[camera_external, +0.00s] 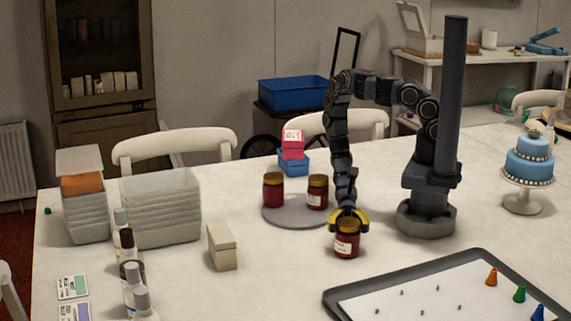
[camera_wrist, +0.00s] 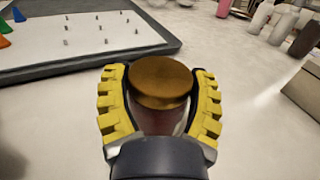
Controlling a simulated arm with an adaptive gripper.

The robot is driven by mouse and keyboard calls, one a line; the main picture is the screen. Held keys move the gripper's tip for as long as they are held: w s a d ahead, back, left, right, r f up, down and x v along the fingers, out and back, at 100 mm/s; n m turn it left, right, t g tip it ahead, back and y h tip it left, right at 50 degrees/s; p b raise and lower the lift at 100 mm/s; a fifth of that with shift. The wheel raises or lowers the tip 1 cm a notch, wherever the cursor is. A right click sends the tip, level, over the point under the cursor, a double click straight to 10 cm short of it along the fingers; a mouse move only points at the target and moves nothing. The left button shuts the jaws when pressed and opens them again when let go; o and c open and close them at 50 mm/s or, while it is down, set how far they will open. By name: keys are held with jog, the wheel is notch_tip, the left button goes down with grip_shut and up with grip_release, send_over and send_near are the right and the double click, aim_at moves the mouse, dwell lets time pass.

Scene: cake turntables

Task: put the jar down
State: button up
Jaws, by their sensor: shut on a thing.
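My gripper (camera_external: 348,218) is shut on a jar (camera_external: 346,243) with dark red contents, a pale label and a gold lid. The jar is upright, in front of the grey turntable (camera_external: 295,220) and apart from it. Its base is at or very near the table top; I cannot tell whether it touches. In the wrist view, the yellow fingers of my gripper (camera_wrist: 160,76) lie on both sides of the jar (camera_wrist: 158,120), below its gold lid. Two similar jars, one on the left (camera_external: 273,189) and one on the right (camera_external: 317,191), stand on the turntable.
A black-rimmed tray (camera_external: 345,299) with coloured cones lies at the front right. A small beige box (camera_external: 222,247), bottles (camera_external: 127,245) and clear bins (camera_external: 160,210) stand to the left. A blue cake (camera_external: 530,163) stands at the right. The table between jar and beige box is clear.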

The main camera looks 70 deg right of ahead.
notch_tip(320, 180, up, 10)
jog(key=shift+f, duration=0.1)
dwell(0.4)
